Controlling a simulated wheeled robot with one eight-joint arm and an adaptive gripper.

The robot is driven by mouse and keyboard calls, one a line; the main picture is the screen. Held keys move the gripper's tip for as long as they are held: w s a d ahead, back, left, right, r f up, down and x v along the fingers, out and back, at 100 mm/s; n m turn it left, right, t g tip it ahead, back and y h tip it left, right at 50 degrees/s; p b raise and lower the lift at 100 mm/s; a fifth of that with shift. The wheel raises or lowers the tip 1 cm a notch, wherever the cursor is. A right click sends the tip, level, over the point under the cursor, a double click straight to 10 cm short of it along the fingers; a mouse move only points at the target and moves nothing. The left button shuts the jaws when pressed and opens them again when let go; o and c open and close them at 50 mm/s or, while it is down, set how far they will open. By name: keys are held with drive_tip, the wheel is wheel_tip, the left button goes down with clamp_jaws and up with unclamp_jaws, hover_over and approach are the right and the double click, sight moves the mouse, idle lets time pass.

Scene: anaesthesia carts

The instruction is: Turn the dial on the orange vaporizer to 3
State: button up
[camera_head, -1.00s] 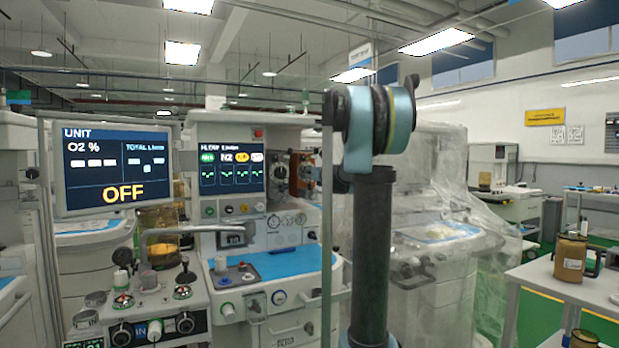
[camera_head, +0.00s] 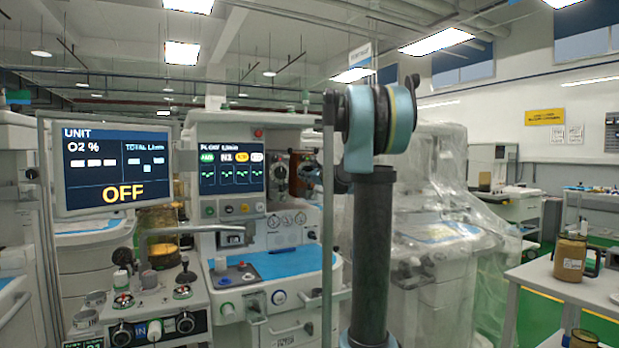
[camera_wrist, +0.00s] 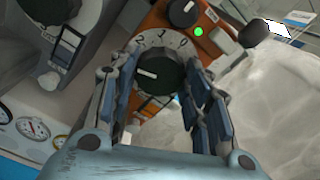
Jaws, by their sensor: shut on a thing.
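The orange vaporizer (camera_wrist: 157,17) fills the top middle of the wrist view. Its black dial (camera_wrist: 160,74) has a white line and a pale numbered ring (camera_wrist: 176,41) around it. My gripper (camera_wrist: 160,90) has one finger on each side of the dial and is shut on it. In the head view the orange vaporizer (camera_head: 296,176) is small, at the right of the machine's screen, and partly hidden by my arm.
A grey unit with another black dial (camera_wrist: 65,48) stands left of the vaporizer. Pressure gauges (camera_wrist: 32,128) are at lower left. A smaller black knob (camera_wrist: 183,12) and a green light (camera_wrist: 198,31) are above the dial. Plastic-draped equipment (camera_head: 440,220) stands to the right.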

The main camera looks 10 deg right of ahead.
idle(0.4)
drive_tip(key=o, duration=1.1)
drive_tip(key=v, duration=1.2)
drive_tip(key=shift+f, duration=0.1)
